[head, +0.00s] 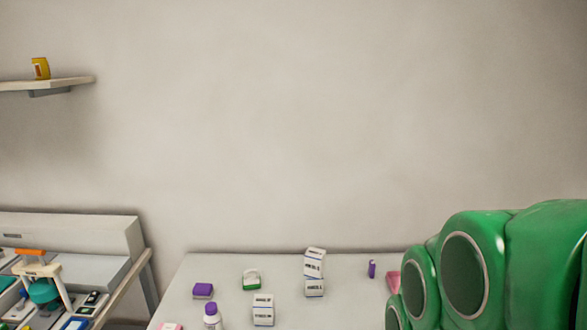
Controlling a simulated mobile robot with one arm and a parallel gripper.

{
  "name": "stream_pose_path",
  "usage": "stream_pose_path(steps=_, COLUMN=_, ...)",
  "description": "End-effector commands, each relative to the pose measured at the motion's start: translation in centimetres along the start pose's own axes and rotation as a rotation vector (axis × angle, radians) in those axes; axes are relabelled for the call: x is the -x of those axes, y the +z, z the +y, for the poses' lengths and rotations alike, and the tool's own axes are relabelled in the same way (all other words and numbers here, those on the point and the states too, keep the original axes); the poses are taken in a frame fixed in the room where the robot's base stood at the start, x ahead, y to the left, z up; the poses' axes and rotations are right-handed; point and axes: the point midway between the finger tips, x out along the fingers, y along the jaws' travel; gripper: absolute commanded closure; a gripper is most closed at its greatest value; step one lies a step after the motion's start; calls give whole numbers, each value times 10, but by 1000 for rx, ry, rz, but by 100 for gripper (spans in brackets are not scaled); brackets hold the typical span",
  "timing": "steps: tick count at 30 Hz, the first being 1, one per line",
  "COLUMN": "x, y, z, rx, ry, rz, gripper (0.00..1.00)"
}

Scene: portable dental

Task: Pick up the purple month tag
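One is a slim upright purple piece (372,268) toward the table's back right. The other is a low purple block (203,289) with a pale lower part, at the left. Both are small in the head view and no writing on them is readable. My green arm fills the lower right of the view and hides part of the table. My gripper is out of view.
White labelled blocks (314,264) are stacked mid-table, with more in front (263,309). A green-and-white item (251,279), a purple-capped bottle (212,315) and a pink item (393,281) stand nearby. A cluttered bench (125,273) is at left, below a wall shelf (60,84).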

Motion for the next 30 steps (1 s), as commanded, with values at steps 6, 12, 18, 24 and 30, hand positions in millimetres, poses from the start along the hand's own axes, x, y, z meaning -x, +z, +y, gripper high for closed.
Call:
stream_pose_path(steps=6, x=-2, y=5, z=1, rx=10, ry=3, rz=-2, gripper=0)
stream_pose_path(steps=12, x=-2, y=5, z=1, rx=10, ry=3, rz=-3, gripper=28)
stream_pose_path(steps=18, x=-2, y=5, z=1, rx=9, ry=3, rz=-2, gripper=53)
stream_pose_path(steps=24, x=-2, y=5, z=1, rx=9, ry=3, rz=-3, gripper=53)
stream_pose_path(steps=30, x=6, y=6, z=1, rx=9, ry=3, rz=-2, gripper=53)
